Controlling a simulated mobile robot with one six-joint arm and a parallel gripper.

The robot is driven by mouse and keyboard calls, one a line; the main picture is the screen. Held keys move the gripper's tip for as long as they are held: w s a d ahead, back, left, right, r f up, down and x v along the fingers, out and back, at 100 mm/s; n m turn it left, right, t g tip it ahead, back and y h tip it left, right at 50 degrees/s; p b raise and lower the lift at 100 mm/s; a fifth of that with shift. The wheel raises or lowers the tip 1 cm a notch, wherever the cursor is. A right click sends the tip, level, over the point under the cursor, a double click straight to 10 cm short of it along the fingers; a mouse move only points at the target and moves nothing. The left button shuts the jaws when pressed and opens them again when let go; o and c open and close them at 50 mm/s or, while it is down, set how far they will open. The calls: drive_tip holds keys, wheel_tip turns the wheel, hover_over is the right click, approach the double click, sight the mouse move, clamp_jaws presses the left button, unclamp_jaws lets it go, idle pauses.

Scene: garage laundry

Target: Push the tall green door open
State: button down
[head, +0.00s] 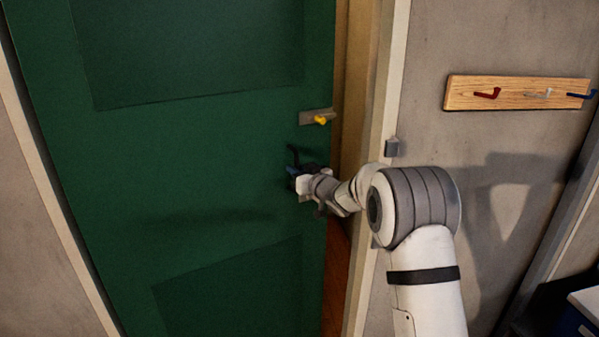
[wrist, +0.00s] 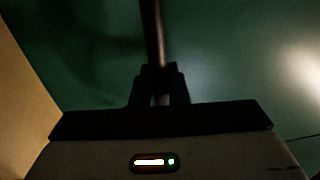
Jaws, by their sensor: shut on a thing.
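The tall green door (head: 200,150) fills the left half of the head view. Its right edge stands slightly apart from the frame, and a narrow strip of brown shows low in the gap. A dark door handle (head: 292,155) sits on the door near that edge. My gripper (head: 297,172) is at the handle, with its fingers partly hidden by the wrist. In the wrist view my gripper (wrist: 158,85) is shut on the dark handle bar (wrist: 153,30), with the green door (wrist: 220,60) close behind. A metal plate with a yellow knob (head: 320,119) is above the handle.
The pale door frame (head: 390,100) runs just right of the door, close to my arm. A wooden rack (head: 515,93) with coloured hooks hangs on the grey wall. A dark unit with a pale top stands at the lower right.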

drive_tip(key=shift+a, duration=0.15)
drive_tip(key=c, duration=1.6)
unclamp_jaws()
drive_tip(key=shift+s, duration=0.1)
drive_tip(key=shift+o, duration=0.6)
drive_tip(key=b+v, duration=0.2)
drive_tip(key=v, duration=0.6)
drive_tip(key=shift+f, duration=0.1)
